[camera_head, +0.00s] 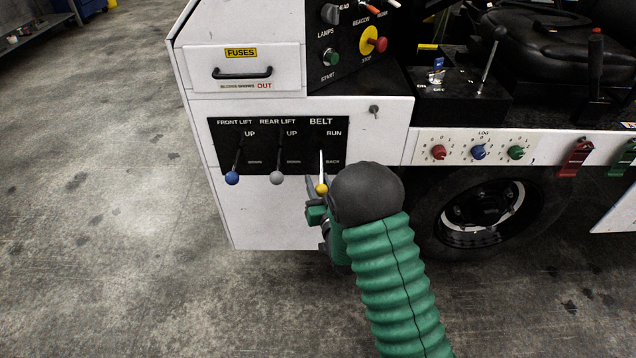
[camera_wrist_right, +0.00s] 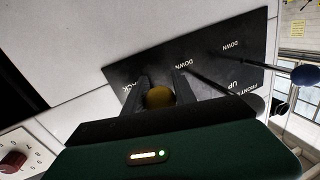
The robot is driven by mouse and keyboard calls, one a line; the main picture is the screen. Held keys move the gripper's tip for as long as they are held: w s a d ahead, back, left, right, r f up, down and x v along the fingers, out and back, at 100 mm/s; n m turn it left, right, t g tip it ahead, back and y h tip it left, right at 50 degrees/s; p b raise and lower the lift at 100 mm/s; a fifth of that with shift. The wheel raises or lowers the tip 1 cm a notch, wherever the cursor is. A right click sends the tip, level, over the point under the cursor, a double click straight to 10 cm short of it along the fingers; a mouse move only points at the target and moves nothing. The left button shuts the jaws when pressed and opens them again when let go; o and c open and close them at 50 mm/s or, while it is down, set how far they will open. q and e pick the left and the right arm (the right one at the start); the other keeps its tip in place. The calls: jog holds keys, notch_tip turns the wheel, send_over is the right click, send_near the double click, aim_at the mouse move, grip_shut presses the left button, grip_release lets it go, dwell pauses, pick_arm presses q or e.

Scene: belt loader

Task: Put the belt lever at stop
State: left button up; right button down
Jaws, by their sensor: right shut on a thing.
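The belt lever (camera_head: 321,187) has a yellow knob and a pale shaft. It sits at the right of a black panel (camera_head: 262,146) under the word BELT, with RUN above and BACK below. My right gripper (camera_head: 317,190) is at the knob, and its fingers are partly hidden behind my dark wrist. In the right wrist view the yellow knob (camera_wrist_right: 160,97) sits between the two dark fingers, and the gripper is shut on it. The knob hangs near the BACK end of the panel. My left gripper is not in view.
Left of the belt lever are the front lift lever with a blue knob (camera_head: 232,178) and the rear lift lever with a grey knob (camera_head: 277,178). A fuse drawer (camera_head: 243,70) is above. A wheel (camera_head: 484,212) is at the right. The floor at left is clear.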

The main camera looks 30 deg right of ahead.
dwell(0.8)
jog(key=r+g+p, duration=0.1)
jog(key=p, duration=0.2)
jog(key=s+r+g+p, duration=0.1)
jog(key=r+p, duration=0.1)
jog(key=p, duration=0.2)
jog(key=r+y+p, duration=0.1)
jog(key=p, duration=0.2)
jog(key=shift+s+a+r+m+g, duration=0.15)
jog(key=shift+a+r+m+g, duration=0.15)
jog(key=shift+m+g, duration=0.1)
jog(key=c, duration=1)
grip_release()
jog(key=shift+c, duration=0.2)
jog(key=shift+a, duration=0.1)
